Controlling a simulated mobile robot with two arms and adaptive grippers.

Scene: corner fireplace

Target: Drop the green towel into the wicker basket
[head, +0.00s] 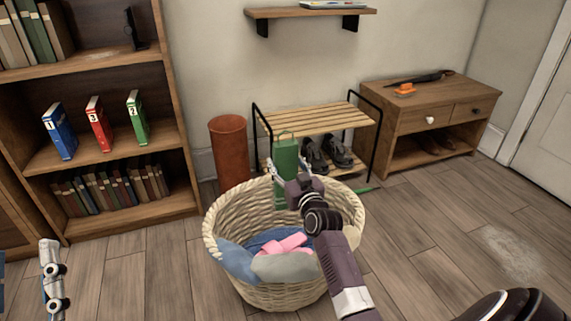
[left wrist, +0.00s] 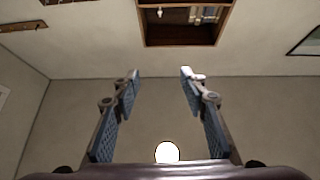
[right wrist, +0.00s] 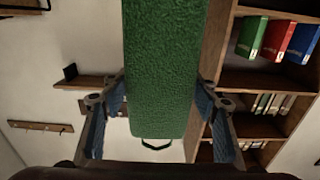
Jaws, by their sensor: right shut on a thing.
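The green towel (head: 286,158) is a long upright block with a thin loop at its top. My right gripper (head: 288,178) is shut on it and holds it over the far part of the wicker basket (head: 222,212). The towel (right wrist: 163,60) fills the space between the fingers in the right wrist view; its lower end is partly hidden by my arm in the head view. The basket holds blue, pink and grey cloths. My left gripper (left wrist: 160,85) is open and empty, away from the basket; part of it shows at the lower left in the head view.
Behind the basket stand a brown-red cylinder (head: 229,150) and a slatted shoe bench (head: 315,120) with dark shoes. A bookshelf (head: 160,206) is on the left, a low wooden cabinet (head: 430,110) on the right. The floor at right is clear.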

